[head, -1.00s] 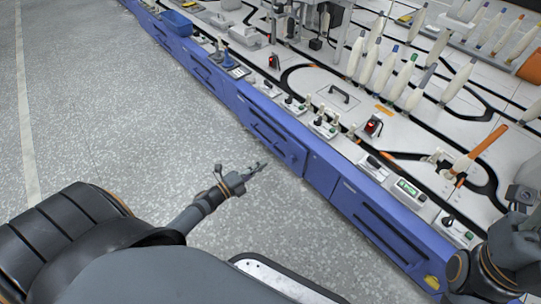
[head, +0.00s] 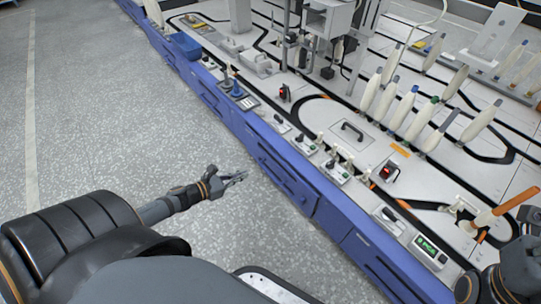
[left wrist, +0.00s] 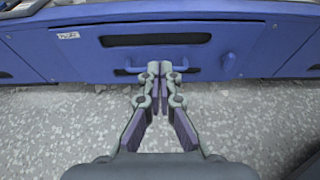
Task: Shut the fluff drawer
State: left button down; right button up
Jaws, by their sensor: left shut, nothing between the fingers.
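A blue drawer front (head: 283,170) with a dark slot and a bar handle is set in the long side of the machine. It also fills the top of the left wrist view (left wrist: 90,62), with the slot above the handle and a small hook-like knob to the right. I cannot tell how far it stands out from the neighbouring panels. My left gripper (head: 240,176) is shut and empty, over the floor in front of the drawer. In the left wrist view its fingertips (left wrist: 160,68) overlap the handle's middle; contact is not clear.
The white machine top carries several bobbins (head: 405,108), switches and a black handle (head: 352,131). A blue bin (head: 186,45) stands farther along the edge. The speckled floor (head: 110,120) left of the machine is clear.

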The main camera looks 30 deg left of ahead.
pick_arm(q)
jog(key=b, duration=0.6)
send_near(278, 158)
jog(key=x, duration=0.3)
jog(key=f+x, duration=0.1)
jog(key=x, duration=0.2)
jog(key=shift+s+a, duration=0.1)
jog(key=shift+w, duration=0.3)
jog(key=shift+w+d+r+p, duration=0.15)
jog(key=shift+w+d+p, duration=0.25)
jog(key=shift+w, duration=0.5)
